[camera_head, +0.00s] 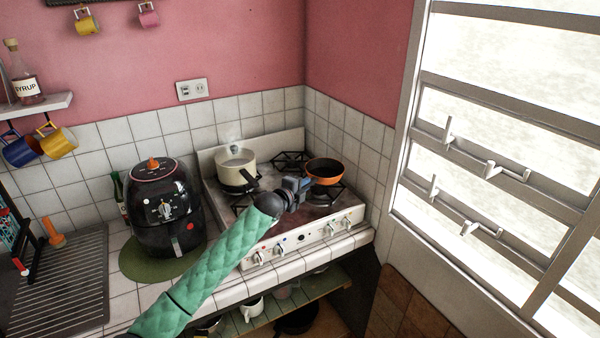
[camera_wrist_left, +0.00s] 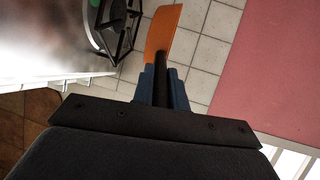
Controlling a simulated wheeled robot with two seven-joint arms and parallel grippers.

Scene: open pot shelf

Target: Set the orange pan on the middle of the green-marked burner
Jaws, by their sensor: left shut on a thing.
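The orange pan (camera_head: 325,171) is at the right side of the stove in the head view, dark inside and roughly level. My left gripper (camera_head: 304,186) is shut on its dark handle, seen between the blue fingers (camera_wrist_left: 160,88) in the left wrist view. There the orange pan wall (camera_wrist_left: 163,30) stands beyond the fingers, beside a black burner grate (camera_wrist_left: 118,35). In the head view a grate (camera_head: 338,193) shows just under and in front of the pan. I cannot tell whether the pan touches it. The green mark is not clear. My right gripper is not in view.
A cream pot (camera_head: 236,168) stands on the back left of the stove (camera_head: 300,236). A bare grate (camera_head: 290,160) is at the back. A black air fryer (camera_head: 166,210) stands left of the stove. A tiled wall and window frame close the right side.

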